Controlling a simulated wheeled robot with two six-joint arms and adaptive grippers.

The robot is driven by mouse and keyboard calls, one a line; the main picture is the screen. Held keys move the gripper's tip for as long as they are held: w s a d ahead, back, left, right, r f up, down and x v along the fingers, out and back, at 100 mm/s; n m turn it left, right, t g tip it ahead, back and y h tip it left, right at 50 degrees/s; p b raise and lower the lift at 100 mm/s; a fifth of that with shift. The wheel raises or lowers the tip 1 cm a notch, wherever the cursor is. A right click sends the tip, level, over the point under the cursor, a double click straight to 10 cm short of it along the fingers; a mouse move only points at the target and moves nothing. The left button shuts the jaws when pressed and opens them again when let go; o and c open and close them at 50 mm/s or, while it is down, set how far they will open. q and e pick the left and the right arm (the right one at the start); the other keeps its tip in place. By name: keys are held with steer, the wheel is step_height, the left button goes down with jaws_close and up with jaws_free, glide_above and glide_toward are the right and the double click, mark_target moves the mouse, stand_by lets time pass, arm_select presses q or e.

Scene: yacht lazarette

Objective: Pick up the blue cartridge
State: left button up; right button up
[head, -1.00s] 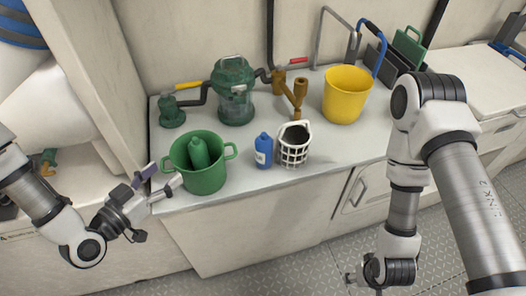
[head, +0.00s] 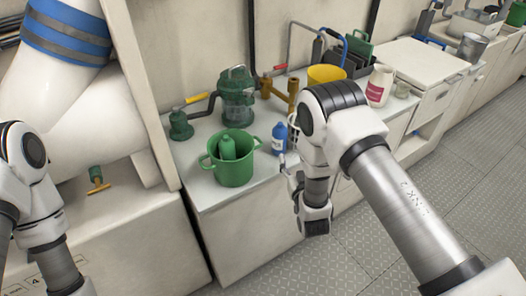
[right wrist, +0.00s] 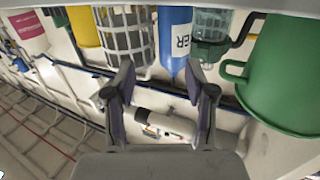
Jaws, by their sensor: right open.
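The blue cartridge (head: 280,138), a bottle with a white label, stands upright on the counter to the right of the green pot. In the right wrist view the cartridge (right wrist: 175,38) appears inverted, between the grey basket and the green pot. My right gripper (right wrist: 160,80) is open and empty. Its two fingers point toward the cartridge, which shows just beyond the fingertips, nearer the right-hand finger. In the head view my right arm hides most of the basket and the right gripper's fingers. Only links of my left arm show; its gripper is out of view.
The green pot (head: 234,170) with a green bottle in it and the basket (right wrist: 124,38) flank the cartridge closely. Behind stand a green lantern-like canister (head: 237,97) and brass fittings. A yellow bucket (head: 325,74) is at the back. The counter's front edge is near.

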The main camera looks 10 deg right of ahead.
mark_target(281, 140)
steer(key=shift+w+a+r, duration=0.25)
steer(key=shift+w+a, duration=0.1)
steer(key=shift+w, duration=0.2)
steer(key=shift+w+a+r, duration=0.2)
steer(key=shift+w+a, duration=0.1)
steer(key=shift+w, duration=0.25)
steer(key=w, duration=0.6)
steer(key=shift+a+r+p, duration=0.1)
steer(key=shift+r+p, duration=0.1)
steer(key=shift+p, duration=0.2)
arm_select(q)
steer(key=s, duration=0.2)
steer(key=shift+s+d+f+m+g, duration=0.2)
steer(key=shift+s+m+g, duration=0.2)
arm_select(e)
steer(key=c, duration=0.8)
